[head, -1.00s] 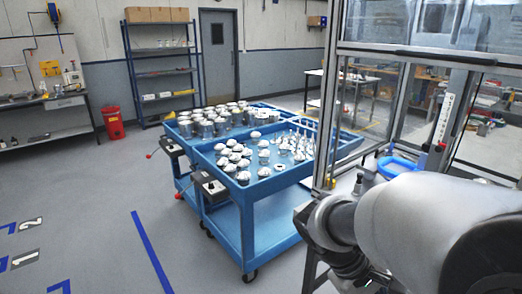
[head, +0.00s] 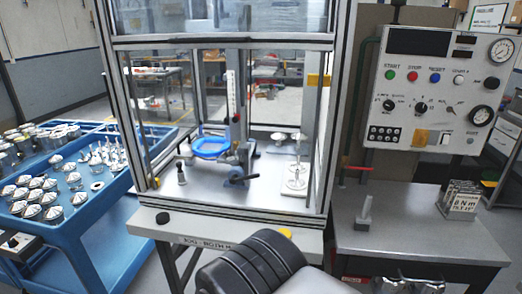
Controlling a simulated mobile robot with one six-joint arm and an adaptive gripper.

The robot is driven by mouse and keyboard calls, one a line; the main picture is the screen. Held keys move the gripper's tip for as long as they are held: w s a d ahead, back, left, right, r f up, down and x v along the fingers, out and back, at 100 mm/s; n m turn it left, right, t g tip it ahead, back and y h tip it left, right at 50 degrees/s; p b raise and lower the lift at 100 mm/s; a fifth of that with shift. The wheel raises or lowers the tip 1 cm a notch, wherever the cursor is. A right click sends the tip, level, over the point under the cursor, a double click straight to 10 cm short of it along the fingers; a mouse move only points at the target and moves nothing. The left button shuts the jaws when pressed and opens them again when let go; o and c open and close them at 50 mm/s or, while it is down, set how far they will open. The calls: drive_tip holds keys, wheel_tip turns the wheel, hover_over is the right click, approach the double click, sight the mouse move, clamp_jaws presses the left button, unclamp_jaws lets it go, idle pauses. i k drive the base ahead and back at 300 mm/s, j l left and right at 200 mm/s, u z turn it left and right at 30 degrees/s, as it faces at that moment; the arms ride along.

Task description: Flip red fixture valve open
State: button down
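A thin red handle (head: 360,168) lies about level at the lower end of the green pipe, left of and below the control panel. It is the only red lever that I can make out by the fixture. The valve body under it is too small to tell in detail. A dark ribbed part of my own arm, with a pale link beside it, shows at the bottom middle, well below and left of the red handle. My gripper's fingers are not visible, and nothing of mine touches the handle.
A framed test station (head: 240,208) with a blue ring (head: 210,147) inside stands at the centre. A control panel (head: 440,90) hangs at right above a grey bench (head: 415,235), which holds a grey upright post (head: 365,212) and a block of tags (head: 460,198). A blue cart (head: 85,240) stands left.

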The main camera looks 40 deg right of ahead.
sight(346, 165)
drive_tip(key=z, duration=2.1)
drive_tip(key=i+j+z, duration=0.25)
drive_tip(key=i, duration=0.15)
drive_tip(key=i+j, duration=0.1)
drive_tip(key=i, duration=0.35)
